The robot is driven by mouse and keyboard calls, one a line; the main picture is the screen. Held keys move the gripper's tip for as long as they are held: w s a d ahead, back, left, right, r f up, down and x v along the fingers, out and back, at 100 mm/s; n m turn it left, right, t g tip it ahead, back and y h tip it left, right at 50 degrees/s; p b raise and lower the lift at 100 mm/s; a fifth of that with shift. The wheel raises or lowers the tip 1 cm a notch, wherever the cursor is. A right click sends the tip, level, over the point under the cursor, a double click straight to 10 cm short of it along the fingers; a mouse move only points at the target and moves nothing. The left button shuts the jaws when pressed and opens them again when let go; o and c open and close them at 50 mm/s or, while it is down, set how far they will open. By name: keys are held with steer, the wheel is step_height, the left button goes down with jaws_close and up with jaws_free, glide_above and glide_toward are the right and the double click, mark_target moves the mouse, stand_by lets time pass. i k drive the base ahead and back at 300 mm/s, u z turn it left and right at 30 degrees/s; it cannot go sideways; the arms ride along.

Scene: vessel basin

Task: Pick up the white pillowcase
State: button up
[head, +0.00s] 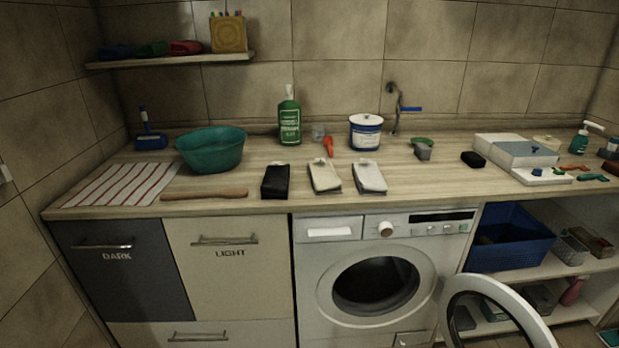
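Three small folded cloth-like items lie in a row near the front edge of the wooden counter. The rightmost is whitish grey and looks most like the white pillowcase (369,178). Just left of it is a cream folded item (325,178), with a narrow gap between them. Left of that is a black folded item (276,183). Nothing touches the white one from above. My gripper is not in view.
The counter (425,188) is bare right of the white item. Behind stand a white tub (365,132) and a green bottle (289,120). A teal basin (211,150) sits left. Below, the washing machine's round door (540,330) hangs open toward the front right.

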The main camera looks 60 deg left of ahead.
mark_target(369, 181)
steer(key=u, duration=1.05)
steer(key=i, duration=1.5)
